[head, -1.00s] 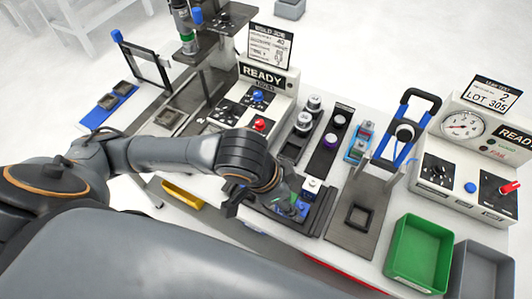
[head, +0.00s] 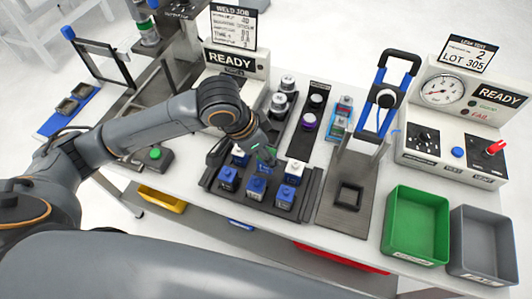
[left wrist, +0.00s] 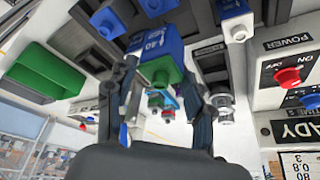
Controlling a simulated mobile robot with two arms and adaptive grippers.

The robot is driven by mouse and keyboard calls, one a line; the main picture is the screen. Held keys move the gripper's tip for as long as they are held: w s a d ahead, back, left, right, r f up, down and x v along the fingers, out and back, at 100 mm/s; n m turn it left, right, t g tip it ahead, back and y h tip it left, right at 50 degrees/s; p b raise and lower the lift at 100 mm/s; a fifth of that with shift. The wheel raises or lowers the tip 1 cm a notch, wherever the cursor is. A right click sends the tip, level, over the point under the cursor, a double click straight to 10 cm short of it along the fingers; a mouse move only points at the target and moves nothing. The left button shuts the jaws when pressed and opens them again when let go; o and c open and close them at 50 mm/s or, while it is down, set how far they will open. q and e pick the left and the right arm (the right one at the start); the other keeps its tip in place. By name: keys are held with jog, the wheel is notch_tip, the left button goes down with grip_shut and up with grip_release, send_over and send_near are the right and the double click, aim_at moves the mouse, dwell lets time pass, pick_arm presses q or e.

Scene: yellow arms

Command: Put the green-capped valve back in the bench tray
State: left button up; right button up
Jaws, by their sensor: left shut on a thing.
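The bench tray (head: 312,200) is a dark tray near the table's front edge, with several blue valves standing in it. One of them, a white-capped valve (head: 295,169), stands at the back right. My left gripper (head: 264,157) is over the tray's back part. In the left wrist view, my left gripper (left wrist: 160,78) is shut on the green-capped valve (left wrist: 157,44), a blue block marked 40 with its green cap toward the camera. It looks nearer the camera than the valves around it. In the head view it is mostly hidden by the gripper. My right gripper is not in view.
A press stand with a blue-sided frame (head: 347,197) is right of the tray. A green bin (head: 418,228) and a grey bin (head: 484,240) lie further right. Racks with round parts (head: 309,124) stand behind. A green-button box (head: 153,158) is to the left.

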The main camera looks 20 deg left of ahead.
pick_arm(q)
jog(key=shift+w+a+f, duration=0.2)
jog(key=shift+w+f, duration=0.35)
jog(key=shift+f, duration=0.1)
jog(key=shift+w+a+f, duration=0.15)
jog(key=shift+w+f, duration=0.35)
jog(key=shift+f, duration=0.1)
jog(key=f, duration=0.2)
jog(key=w+f+p, duration=0.1)
jog(key=f, duration=0.1)
jog(key=shift+a+p, duration=0.15)
jog(key=shift+p, duration=0.15)
jog(key=shift+f, duration=0.2)
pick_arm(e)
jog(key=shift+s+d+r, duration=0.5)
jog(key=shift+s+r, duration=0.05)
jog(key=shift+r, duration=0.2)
pick_arm(q)
jog(key=o, duration=1.2)
jog(key=shift+f, duration=0.1)
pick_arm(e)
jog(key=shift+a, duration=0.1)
